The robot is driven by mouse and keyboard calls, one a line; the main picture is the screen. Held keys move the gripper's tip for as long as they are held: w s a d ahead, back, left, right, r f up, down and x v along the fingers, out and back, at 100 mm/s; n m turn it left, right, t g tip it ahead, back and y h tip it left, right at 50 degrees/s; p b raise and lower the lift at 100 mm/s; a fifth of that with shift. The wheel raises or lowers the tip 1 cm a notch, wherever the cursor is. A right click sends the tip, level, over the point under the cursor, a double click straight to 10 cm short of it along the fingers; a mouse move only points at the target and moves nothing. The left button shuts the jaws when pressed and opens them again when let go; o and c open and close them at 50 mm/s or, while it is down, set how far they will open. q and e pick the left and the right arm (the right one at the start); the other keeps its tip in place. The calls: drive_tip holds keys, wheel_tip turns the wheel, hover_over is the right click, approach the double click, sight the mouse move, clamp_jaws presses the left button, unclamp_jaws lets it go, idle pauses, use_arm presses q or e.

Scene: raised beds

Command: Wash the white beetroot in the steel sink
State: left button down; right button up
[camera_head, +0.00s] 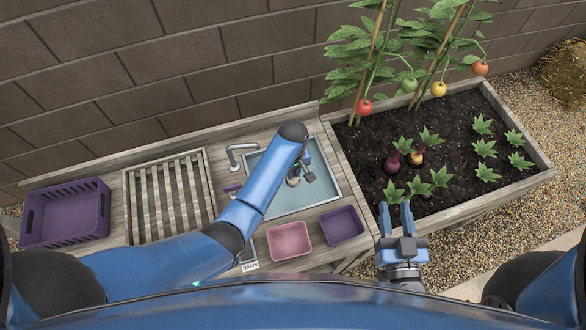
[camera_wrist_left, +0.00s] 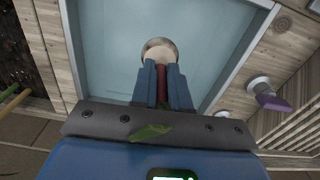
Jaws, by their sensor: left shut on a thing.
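The steel sink (camera_head: 310,197) is set in the wooden bench and has a pale blue inside. My left gripper (camera_head: 303,174) is over the sink, shut on the white beetroot (camera_head: 293,181). In the left wrist view, the pale round bulb (camera_wrist_left: 160,52) sticks out past the fingertips, a grey-brown ring round its edge. Its red stems lie between the fingers, and a green leaf shows behind them. I cannot tell whether the bulb touches water or the sink floor (camera_wrist_left: 112,45). My right gripper (camera_head: 396,217) is open and empty by the planting bed's front edge.
A tap (camera_head: 238,149) with a purple handle stands left of the sink. A slatted rack (camera_head: 168,198) and purple crate (camera_head: 66,212) are further left. Pink (camera_head: 289,241) and purple (camera_head: 341,225) tubs sit in front. The soil bed (camera_head: 458,130) is at right.

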use_arm(q)
drive_tip(key=shift+f+b, duration=3.65)
drive_tip(key=shift+f, duration=1.7)
drive_tip(key=shift+d, duration=0.1)
drive_tip(key=shift+w+d+b, duration=0.25)
drive_tip(key=shift+d+b, duration=0.2)
drive_tip(key=shift+d, duration=0.35)
drive_tip(key=shift+w+d+b, duration=0.3)
drive_tip(key=shift+d+b, duration=0.2)
drive_tip(key=shift+d, duration=0.25)
drive_tip(key=shift+w+d+b, duration=0.25)
drive_tip(key=shift+d+b, duration=0.2)
drive_tip(key=shift+d, duration=0.35)
